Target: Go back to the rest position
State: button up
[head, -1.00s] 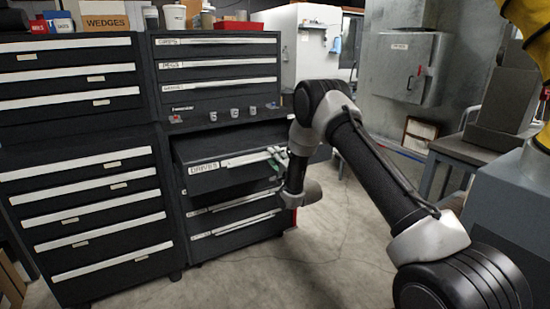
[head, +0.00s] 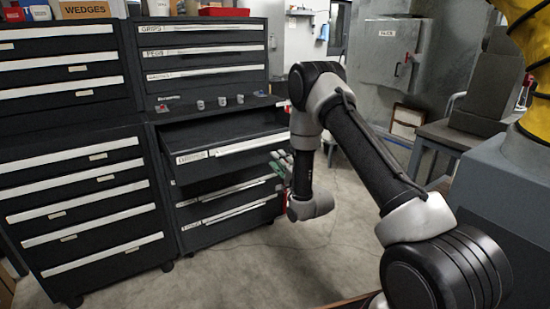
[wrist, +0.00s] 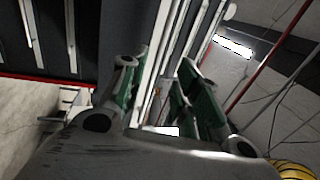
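My gripper (head: 279,164) is at the right end of the pulled-out drawer, close to its front; I cannot tell whether it touches. In the wrist view its two green-padded fingers (wrist: 161,90) stand apart, with nothing held between them. The open drawer (head: 225,148) has a white label and a pale handle strip, and its visible inside looks dark and empty. My arm is bent, with its elbow high and its forearm hanging down beside the cabinet.
Another black drawer cabinet (head: 80,200) stands at the left with its drawers shut. Several small cups (head: 222,101) stand on the ledge above the open drawer. A grey metal box (head: 392,55) with a door hangs at the back. Bare concrete floor (head: 245,265) lies in front.

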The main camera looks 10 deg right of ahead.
notch_tip(320, 180, down, 13)
jog(key=s+d+n+g+h, duration=0.1)
jog(key=s+n+g+h, duration=0.1)
jog(key=n+g, duration=0.35)
jog(key=s+d+f+n+g+h, duration=0.3)
jog(key=s+d+n+g, duration=0.1)
jog(key=s+g, duration=0.4)
jog(key=s+d+r+n, duration=0.2)
jog(key=s+d+r, duration=0.1)
jog(key=s+r, duration=1.5)
jog(key=s+d+r+n+g+h, duration=0.1)
jog(key=s+d+r+n, duration=0.2)
jog(key=s+r, duration=1.5)
jog(key=shift+d+r, duration=0.65)
jog(key=shift+r, duration=0.3)
